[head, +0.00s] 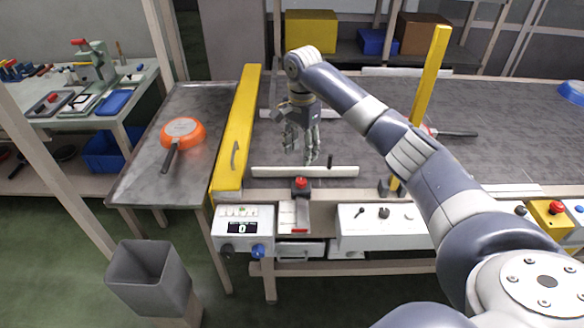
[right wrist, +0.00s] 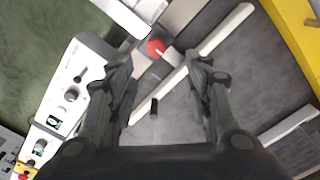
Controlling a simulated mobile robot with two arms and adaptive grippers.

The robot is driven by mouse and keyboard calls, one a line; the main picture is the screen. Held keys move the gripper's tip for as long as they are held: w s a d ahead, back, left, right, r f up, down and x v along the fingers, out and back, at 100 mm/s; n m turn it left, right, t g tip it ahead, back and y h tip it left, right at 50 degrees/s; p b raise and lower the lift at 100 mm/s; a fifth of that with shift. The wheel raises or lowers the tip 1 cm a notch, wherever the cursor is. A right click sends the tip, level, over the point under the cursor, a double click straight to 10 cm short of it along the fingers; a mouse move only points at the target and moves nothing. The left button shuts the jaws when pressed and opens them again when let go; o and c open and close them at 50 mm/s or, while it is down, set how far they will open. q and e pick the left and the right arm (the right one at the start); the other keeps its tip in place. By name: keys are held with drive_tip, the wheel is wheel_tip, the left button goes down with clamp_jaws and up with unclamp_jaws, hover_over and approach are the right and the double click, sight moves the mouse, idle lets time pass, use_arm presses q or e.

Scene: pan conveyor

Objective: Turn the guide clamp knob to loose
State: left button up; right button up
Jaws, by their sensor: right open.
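A red knob (head: 301,183) sits on a dark block at the front edge of the conveyor, beside the white guide rail (head: 270,172). It looks like the guide clamp knob; its loose or tight setting cannot be read. In the right wrist view the red knob (right wrist: 156,47) shows between the fingertips, with the rail (right wrist: 222,33) running diagonally. A small black peg (head: 330,160) stands by the rail. My right gripper (head: 301,158) is open, pointing down above the belt near the rail; in the wrist view its fingers (right wrist: 160,62) are wide apart and empty. My left gripper is out of view.
A yellow guard (head: 237,130) stands left of the rail, and a yellow post (head: 430,75) to the right. A control box (head: 242,212) and a white panel (head: 360,235) line the front edge. An orange pan (head: 183,130) lies on the left table; a grey bin (head: 150,280) stands below.

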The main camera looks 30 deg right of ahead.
sight(302, 181)
drive_tip(key=f, duration=0.4)
drive_tip(key=s+f+p, duration=0.1)
drive_tip(key=f, duration=0.1)
drive_tip(key=shift+s+f, duration=0.1)
drive_tip(key=shift+f, duration=0.25)
drive_tip(key=shift+w+f, duration=0.2)
drive_tip(key=shift+f, duration=1.5)
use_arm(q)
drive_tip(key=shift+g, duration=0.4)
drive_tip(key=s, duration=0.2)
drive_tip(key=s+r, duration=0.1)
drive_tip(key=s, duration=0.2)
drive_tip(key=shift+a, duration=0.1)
use_arm(e)
drive_tip(key=c, duration=1.1)
